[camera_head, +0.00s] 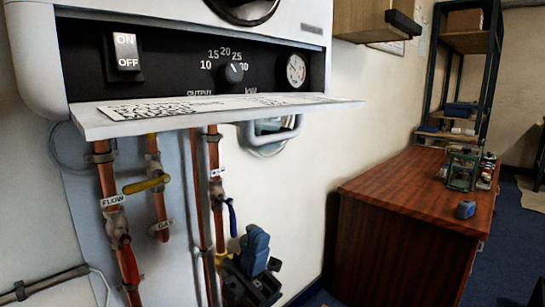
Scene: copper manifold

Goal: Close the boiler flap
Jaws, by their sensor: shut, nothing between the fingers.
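The boiler (185,25) is white and hangs on the wall at upper left. Its flap (88,127) is open: it sticks out towards me, nearly flat, below the black control panel (165,65), with printed labels on its upper face. The panel shows an on/off switch, an output dial and a round gauge. My gripper (256,236), blue tips on a black body, shows at the bottom, right of the pipes. It is shut and empty, well below the flap and apart from it. Its lower part is cut off by the frame edge.
Copper pipes (107,180) with a red, a yellow and a blue valve lever run down below the flap. A grey bent pipe (275,136) is under its right part. A wooden desk (400,190) with small items stands at right. The wall between is bare.

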